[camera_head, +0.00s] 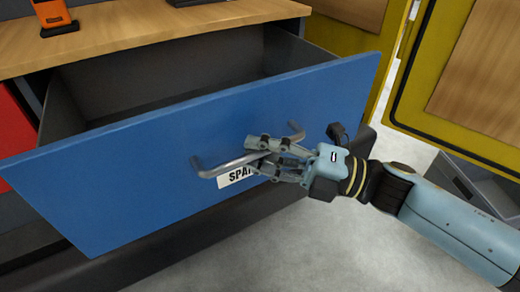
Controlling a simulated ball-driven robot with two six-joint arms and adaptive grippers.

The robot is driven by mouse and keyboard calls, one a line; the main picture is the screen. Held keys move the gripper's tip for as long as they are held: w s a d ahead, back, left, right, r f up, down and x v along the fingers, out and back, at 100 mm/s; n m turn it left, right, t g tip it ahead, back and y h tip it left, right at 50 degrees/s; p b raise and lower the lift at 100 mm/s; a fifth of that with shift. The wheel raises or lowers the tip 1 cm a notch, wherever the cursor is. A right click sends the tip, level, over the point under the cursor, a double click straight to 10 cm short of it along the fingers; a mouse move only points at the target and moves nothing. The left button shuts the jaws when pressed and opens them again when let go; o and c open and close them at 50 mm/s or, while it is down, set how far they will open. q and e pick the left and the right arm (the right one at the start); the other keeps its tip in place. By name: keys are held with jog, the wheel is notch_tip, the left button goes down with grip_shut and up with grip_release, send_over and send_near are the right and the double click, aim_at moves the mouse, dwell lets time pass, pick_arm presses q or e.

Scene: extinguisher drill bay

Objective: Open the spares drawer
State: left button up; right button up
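The spares drawer (110,175) has a blue front and stands pulled well out from the wooden-topped cabinet. Its grey inside shows behind the front, and the part of the floor in view looks empty. A grey bar handle (212,168) runs across the front, above a white label (232,180) reading "SPA", the rest hidden by my gripper. My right gripper (262,157) is at the handle, its fingers around the bar near the middle and seemingly closed on it. My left gripper is not in view.
An orange device (52,14) stands on the wooden worktop (140,28). A yellow-framed panel (440,75) stands at the right, near a grey open bin (470,180). Bare grey floor (340,240) lies below the drawer front.

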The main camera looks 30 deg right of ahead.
jog(key=shift+o, duration=0.3)
jog(key=shift+s+d+f, duration=0.15)
jog(key=shift+s+d, duration=0.05)
jog(key=shift+s, duration=0.05)
jog(key=v, duration=1.1)
jog(key=shift+d, duration=0.2)
